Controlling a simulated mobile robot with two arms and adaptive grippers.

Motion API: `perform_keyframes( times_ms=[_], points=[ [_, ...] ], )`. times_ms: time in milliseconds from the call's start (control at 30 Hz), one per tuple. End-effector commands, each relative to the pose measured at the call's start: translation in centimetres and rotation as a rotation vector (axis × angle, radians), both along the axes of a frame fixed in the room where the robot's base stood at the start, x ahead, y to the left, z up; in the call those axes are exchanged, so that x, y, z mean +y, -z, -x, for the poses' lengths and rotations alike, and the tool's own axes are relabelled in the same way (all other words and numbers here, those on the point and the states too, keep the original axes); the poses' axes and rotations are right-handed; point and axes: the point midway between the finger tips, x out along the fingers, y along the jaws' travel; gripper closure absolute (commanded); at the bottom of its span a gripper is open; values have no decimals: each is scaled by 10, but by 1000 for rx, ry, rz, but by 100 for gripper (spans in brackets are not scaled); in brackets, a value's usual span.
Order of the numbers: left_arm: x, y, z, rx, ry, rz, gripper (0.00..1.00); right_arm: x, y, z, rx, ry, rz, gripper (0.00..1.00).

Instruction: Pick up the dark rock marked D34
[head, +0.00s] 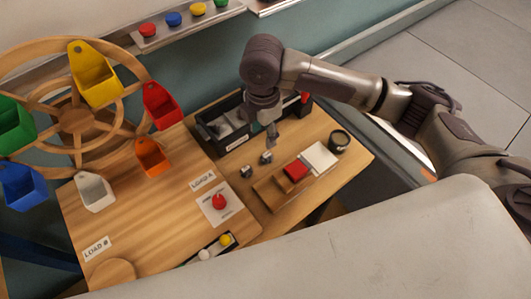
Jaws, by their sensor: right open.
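Two small dark grey pieces lie on the wooden table right of the wheel. One piece (246,171) is to the left and the other piece (266,157) is close by on its right. They look like rocks, but any marking is too small to read, so I cannot tell which is D34. My right gripper (271,141) points down just above and behind the right-hand piece. It is open, with nothing visible between its fingers; whether it touches the piece is unclear. My left gripper is out of view.
A black bin (208,132) with grey contents stands behind the pieces. In front are a wooden tray (270,194) with a red block (296,170), a white sheet (320,157) and a dark cup (339,140). A wooden wheel (80,120) with coloured buckets stands left.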

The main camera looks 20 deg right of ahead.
Motion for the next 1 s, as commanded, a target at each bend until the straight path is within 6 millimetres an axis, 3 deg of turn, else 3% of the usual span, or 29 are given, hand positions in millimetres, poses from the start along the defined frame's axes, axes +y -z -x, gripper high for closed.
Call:
perform_keyframes(
  times_ms=[100,300,533,800,1000],
  points=[
    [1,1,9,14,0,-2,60,-1,27,1,4,2,1,50],
    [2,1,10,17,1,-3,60,-1,57,0,0,3,-1,50],
    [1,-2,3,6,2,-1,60,-4,73,-1,1,3,0,50],
    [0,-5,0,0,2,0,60,-10,110,-4,-1,2,1,50],
    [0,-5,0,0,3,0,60,-10,116,-4,-3,1,-1,50]
  ],
)
